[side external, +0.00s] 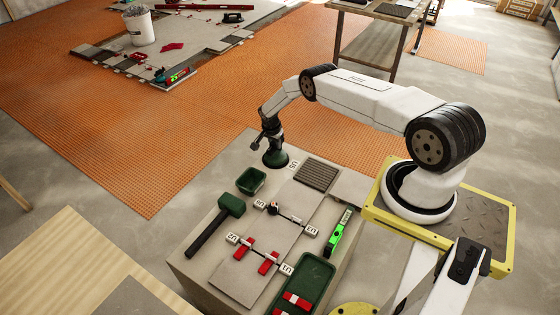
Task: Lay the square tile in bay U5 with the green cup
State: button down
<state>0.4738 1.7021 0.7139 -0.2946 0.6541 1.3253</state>
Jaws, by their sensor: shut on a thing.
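My gripper (271,138) is at the far end of the bench, pointing down and shut on the green cup (275,158). The cup is low over the bench top; whether it touches anything is too small to tell. A label reading U5 (293,165) is just right of the cup. A dark ribbed square patch (317,175) lies right of that label, apart from the cup, and looks like the bed of bay U5. I cannot make out a separate square tile under the cup.
Grey tiles (238,287) run along the bench with red wedges (268,262) and labels. A mallet (231,205) and green box (251,181) lie left. A green level (338,232) and green tray (318,270) with red-and-white pieces lie right.

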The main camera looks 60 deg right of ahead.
jog(key=shift+r, duration=0.1)
dwell(0.3)
jog(key=shift+r, duration=3.95)
jog(key=shift+s+d, duration=0.3)
jog(key=shift+s, duration=0.15)
jog(key=s+d+m+g, duration=0.1)
jog(key=s+d+m, duration=0.1)
jog(key=s+m, duration=0.45)
jog(key=s+d+m+g, duration=0.1)
jog(key=s+d+m, duration=0.2)
jog(key=s, duration=0.7)
jog(key=s+a+r+m+y, duration=0.1)
jog(key=s+m, duration=0.3)
jog(key=s, duration=0.4)
jog(key=s+a+m+y, duration=0.1)
jog(key=s+a+m, duration=0.2)
jog(key=s, duration=0.5)
jog(key=shift+a+r+m, duration=0.15)
jog(key=shift+r+m, duration=0.2)
jog(key=shift+m, duration=0.4)
